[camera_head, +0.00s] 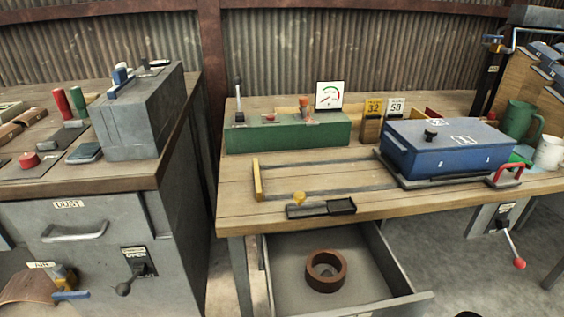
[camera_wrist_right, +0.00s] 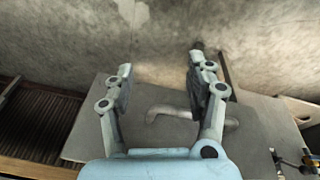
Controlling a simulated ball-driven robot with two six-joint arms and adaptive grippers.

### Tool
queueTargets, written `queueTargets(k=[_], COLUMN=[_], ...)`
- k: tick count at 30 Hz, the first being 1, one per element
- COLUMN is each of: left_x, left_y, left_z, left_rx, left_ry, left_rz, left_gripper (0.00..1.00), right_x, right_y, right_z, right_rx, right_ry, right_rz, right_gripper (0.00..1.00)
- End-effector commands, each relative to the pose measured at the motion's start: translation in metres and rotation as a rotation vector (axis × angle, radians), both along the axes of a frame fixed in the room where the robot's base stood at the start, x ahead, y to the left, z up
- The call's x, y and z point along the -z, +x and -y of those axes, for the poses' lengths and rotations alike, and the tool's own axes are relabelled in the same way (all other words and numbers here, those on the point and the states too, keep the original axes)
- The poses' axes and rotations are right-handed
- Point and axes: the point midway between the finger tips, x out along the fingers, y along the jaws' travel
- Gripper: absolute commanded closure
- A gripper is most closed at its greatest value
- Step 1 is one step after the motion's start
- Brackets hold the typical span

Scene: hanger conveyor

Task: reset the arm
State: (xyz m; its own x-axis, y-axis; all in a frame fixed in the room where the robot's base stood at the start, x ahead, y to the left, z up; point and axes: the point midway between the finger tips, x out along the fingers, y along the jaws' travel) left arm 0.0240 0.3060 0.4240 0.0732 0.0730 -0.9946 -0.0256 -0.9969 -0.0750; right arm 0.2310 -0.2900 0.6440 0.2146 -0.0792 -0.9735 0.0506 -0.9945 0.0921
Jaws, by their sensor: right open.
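My right gripper (camera_wrist_right: 160,72) shows in the right wrist view. Its two fingers stand apart with nothing between them. Beyond the fingers is a grey panel (camera_wrist_right: 85,140) with a pale curved handle (camera_wrist_right: 170,112), which passes partly behind the right finger. I cannot tell how far the handle is from the fingers. Neither gripper shows in the head view, and my left gripper is not seen.
In the head view, a wooden bench carries a green box (camera_head: 288,134) and a blue lidded box (camera_head: 450,150). An open drawer (camera_head: 400,303) juts out below, holding a brown ring (camera_head: 326,284). A grey cabinet (camera_head: 100,240) stands left.

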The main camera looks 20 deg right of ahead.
Motion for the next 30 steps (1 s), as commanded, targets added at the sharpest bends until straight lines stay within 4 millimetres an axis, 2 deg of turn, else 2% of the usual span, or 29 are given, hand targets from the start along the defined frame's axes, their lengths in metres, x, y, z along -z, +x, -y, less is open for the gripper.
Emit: queueTargets(k=[1, 4, 6, 9, 12, 15, 18, 21, 30], left_x=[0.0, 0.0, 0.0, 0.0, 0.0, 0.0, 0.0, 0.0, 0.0], left_y=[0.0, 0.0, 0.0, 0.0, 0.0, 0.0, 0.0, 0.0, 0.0], left_z=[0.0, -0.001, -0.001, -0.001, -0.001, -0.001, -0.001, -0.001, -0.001], left_rx=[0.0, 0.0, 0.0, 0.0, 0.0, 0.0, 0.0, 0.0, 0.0], left_ry=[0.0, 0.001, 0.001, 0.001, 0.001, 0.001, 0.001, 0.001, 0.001], left_rz=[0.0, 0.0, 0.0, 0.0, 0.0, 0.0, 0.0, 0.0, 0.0], left_gripper=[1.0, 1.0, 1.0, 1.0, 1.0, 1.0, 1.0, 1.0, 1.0], right_x=[0.031, 0.089, 0.126, 0.168, 0.195, 0.21, 0.217, 0.219, 0.22], right_y=[-0.011, -0.04, -0.066, -0.108, -0.148, -0.179, -0.198, -0.205, -0.206], right_z=[0.003, 0.008, 0.012, 0.015, 0.016, 0.016, 0.016, 0.016, 0.016], right_rx=[0.005, 0.013, 0.018, 0.025, 0.03, 0.034, 0.036, 0.037, 0.037], right_ry=[0.0, 0.002, 0.003, 0.006, 0.009, 0.01, 0.011, 0.011, 0.011], right_rz=[-0.024, -0.051, -0.07, -0.096, -0.115, -0.13, -0.137, -0.139, -0.14], right_gripper=[0.45, 0.45, 0.45, 0.45, 0.45, 0.45, 0.45, 0.45, 0.45])
